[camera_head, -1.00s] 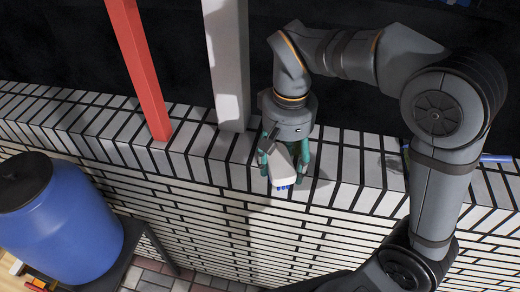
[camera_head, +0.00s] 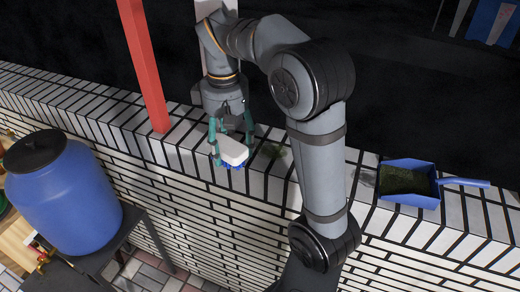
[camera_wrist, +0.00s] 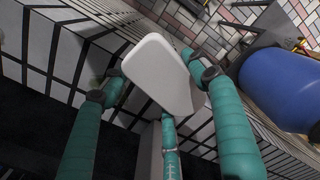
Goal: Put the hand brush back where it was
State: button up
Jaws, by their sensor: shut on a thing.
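The hand brush (camera_head: 233,151) has a white body and blue bristles that face down. It also shows in the wrist view (camera_wrist: 160,72) as a white slab between green fingers. My gripper (camera_head: 230,143) is shut on it. The brush is tilted and over the top of the white brick wall; I cannot tell whether the bristles touch the bricks. A blue dustpan (camera_head: 408,183) with dark green matter in it lies on the wall top at the right. A greenish dirt patch (camera_head: 273,150) lies right of the brush.
A red post (camera_head: 144,70) stands on the wall left of my gripper. A pale post is mostly hidden behind my arm. A blue barrel (camera_head: 62,200) stands on a dark table (camera_head: 125,245) at the lower left. The wall top left of the dustpan is bare but stained.

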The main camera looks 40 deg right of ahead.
jog(key=s+d+r+n, duration=0.2)
jog(key=s+d, duration=0.1)
jog(key=d, duration=0.6)
jog(key=s+d+r+n, duration=0.1)
jog(key=s+d, duration=0.3)
jog(key=d, duration=0.5)
send_over(265, 146)
notch_tip(265, 146, down, 7)
jog(key=shift+d+r, duration=0.1)
jog(key=shift+r, duration=0.1)
jog(key=shift+f, duration=2.1)
jog(key=shift+f, duration=0.2)
jog(key=o, duration=1.3)
jog(key=shift+r+p, duration=0.45)
jog(key=shift+r, duration=3.55)
